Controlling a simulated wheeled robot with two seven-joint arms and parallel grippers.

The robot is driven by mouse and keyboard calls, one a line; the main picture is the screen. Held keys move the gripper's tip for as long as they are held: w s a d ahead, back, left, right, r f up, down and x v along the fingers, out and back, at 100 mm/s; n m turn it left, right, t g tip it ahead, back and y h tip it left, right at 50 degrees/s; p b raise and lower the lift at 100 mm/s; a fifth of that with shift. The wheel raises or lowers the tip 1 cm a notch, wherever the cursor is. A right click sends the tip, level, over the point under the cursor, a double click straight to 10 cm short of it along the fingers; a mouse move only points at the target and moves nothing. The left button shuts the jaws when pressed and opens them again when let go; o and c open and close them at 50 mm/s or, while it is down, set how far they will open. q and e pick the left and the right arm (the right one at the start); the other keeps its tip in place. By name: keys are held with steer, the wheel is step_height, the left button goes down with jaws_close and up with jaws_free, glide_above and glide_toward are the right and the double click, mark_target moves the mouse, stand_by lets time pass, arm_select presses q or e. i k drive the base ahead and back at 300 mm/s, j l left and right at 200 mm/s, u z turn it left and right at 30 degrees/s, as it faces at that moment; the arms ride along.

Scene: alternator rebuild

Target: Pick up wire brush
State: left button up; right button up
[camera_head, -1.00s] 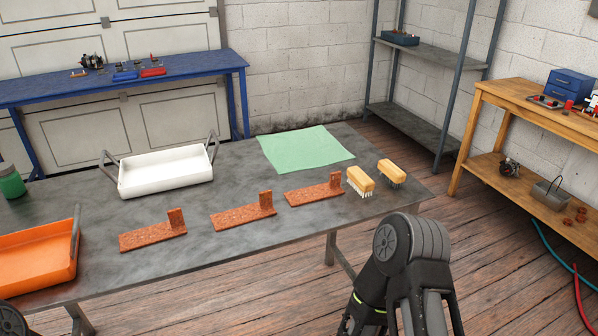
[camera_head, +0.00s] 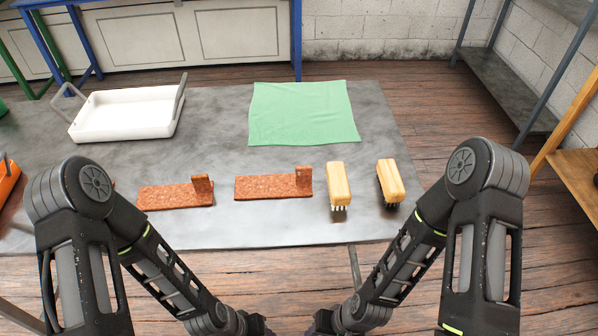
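Two wire brushes with yellow wooden backs stand bristles down near the right end of the grey table. The left wire brush (camera_head: 338,181) shows pale bristles at its front end. The right wire brush (camera_head: 389,180) shows darker bristles and stands a short gap away. Both of my arms are in view, reaching down to the bottom middle, in front of the table. The grippers are at or below the bottom edge, and their fingers do not show. Neither arm touches a brush.
Rusty L-shaped brackets (camera_head: 272,187) lie left of the brushes. A green cloth (camera_head: 303,112) lies behind them. A white tray (camera_head: 127,115) with handles stands at the back left of the table (camera_head: 215,130). An orange tray (camera_head: 8,179) is at the left edge.

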mark_target(394, 189)
steer(key=l+u, duration=0.15)
steer(key=l, duration=0.85)
steer(key=l+u, duration=0.15)
steer(key=l, duration=0.85)
steer(key=l+u, duration=0.1)
steer(key=l, duration=0.9)
steer(key=k+l+u, duration=0.15)
steer(key=l, duration=0.85)
steer(key=i+j, duration=0.45)
